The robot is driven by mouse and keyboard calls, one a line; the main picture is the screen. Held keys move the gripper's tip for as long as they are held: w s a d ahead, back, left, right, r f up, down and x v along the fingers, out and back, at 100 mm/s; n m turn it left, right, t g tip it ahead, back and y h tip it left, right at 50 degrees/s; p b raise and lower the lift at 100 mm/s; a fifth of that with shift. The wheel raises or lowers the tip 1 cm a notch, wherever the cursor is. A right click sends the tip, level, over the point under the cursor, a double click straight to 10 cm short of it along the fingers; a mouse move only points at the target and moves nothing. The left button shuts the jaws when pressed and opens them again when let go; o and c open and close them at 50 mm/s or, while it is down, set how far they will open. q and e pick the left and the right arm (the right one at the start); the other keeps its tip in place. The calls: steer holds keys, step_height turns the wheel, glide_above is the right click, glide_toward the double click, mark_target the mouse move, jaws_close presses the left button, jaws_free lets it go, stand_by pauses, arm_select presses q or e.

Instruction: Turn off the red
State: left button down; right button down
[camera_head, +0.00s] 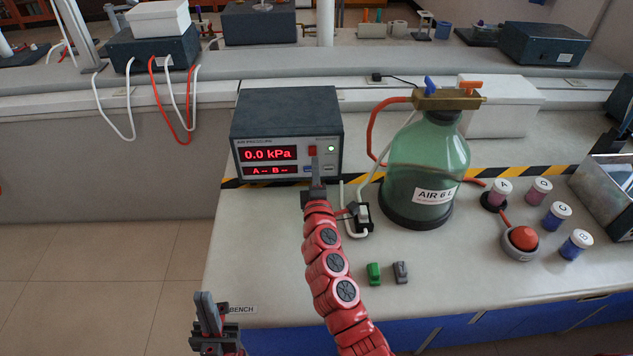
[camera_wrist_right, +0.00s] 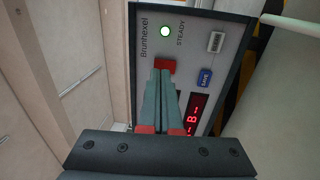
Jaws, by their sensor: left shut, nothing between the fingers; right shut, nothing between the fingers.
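The dark pressure box (camera_head: 286,112) stands on the bench and its display (camera_head: 268,154) reads 0.0 kPa. My left gripper (camera_head: 207,300) is shut and empty at the bench's front left corner.
A green glass bottle (camera_head: 424,165) with blue and orange-red taps stands right of the box. A round red button (camera_head: 523,238) and several small jars (camera_head: 555,216) sit further right. Two small blocks (camera_head: 387,272) lie in front. Hoses run beside the box.

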mark_target(314, 150)
steer(key=shift+w+r, duration=0.15)
steer(key=shift+w, duration=0.65)
steer(key=shift+w+r, duration=0.1)
steer(key=shift+w, duration=0.65)
